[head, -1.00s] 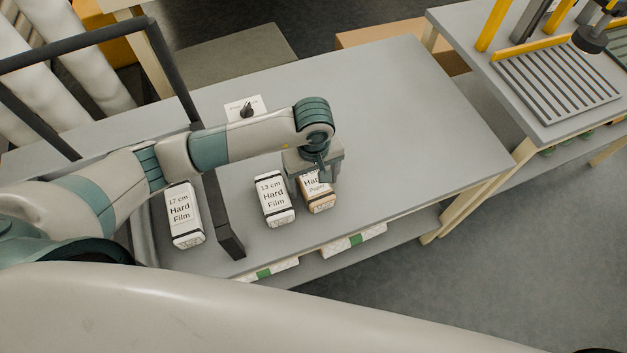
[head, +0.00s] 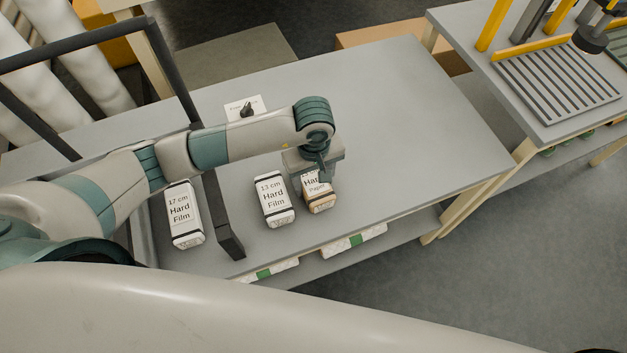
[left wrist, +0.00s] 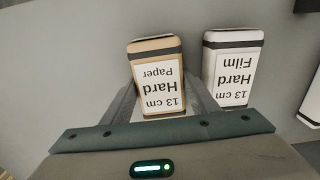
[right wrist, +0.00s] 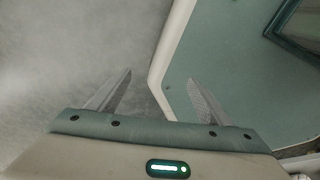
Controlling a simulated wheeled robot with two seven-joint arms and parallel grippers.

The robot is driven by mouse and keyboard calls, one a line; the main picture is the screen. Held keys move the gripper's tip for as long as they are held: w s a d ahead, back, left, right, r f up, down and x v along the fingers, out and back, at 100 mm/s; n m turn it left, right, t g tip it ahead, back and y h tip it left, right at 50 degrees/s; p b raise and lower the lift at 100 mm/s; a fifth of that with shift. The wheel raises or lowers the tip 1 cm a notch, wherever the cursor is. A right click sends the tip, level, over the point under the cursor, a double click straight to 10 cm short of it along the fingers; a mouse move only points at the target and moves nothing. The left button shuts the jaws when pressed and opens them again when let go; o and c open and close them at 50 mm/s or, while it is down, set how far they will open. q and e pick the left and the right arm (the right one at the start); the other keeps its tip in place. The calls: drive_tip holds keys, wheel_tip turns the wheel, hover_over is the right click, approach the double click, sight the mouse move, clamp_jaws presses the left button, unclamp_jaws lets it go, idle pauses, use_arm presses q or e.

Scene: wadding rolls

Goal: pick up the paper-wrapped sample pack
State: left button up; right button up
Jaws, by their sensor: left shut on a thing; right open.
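The paper-wrapped sample pack (head: 318,198) is tan with dark bands and a white label; in the left wrist view (left wrist: 158,85) the label reads "13 cm Hard Paper". It is on or just above the grey table (head: 400,120); I cannot tell which. My left gripper (head: 314,178) comes down over it from above and is shut on it, one finger on each side (left wrist: 160,104). The gripper hides part of the pack in the head view. My right gripper (right wrist: 150,92) is open and empty, away from the table.
A white "13 cm Hard Film" pack (head: 273,200) stands close to the left of the paper pack. A "17 cm Hard Film" pack (head: 184,215) stands farther left, beyond a dark frame (head: 222,215). A small knob on a plate (head: 246,110) sits behind. The table's right side is clear.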

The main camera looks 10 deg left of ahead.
sight(314, 180)
use_arm(q)
drive_tip(key=shift+r+b, duration=0.35)
drive_tip(key=shift+r, duration=0.2)
wheel_tip(314, 180, up, 2)
drive_tip(key=shift+r+b, duration=0.1)
drive_tip(key=shift+b, duration=0.45)
drive_tip(key=shift+s+d+r+b, duration=0.55)
drive_tip(key=shift+s+d+r, duration=0.4)
drive_tip(key=shift+s+r, duration=0.1)
drive_tip(key=s+d+r+b, duration=0.1)
drive_tip(key=s+d+r, duration=0.4)
drive_tip(key=s, duration=0.2)
drive_tip(key=shift+d+r+b, duration=0.2)
drive_tip(key=shift+r+b, duration=0.05)
drive_tip(key=shift+b, duration=0.15)
use_arm(e)
drive_tip(key=w+a+f+t, duration=0.2)
drive_tip(key=w+a, duration=0.2)
drive_tip(key=w, duration=0.5)
drive_tip(key=shift+w+t+y, duration=0.15)
drive_tip(key=shift+t+y, duration=0.15)
drive_tip(key=shift+y, duration=0.1)
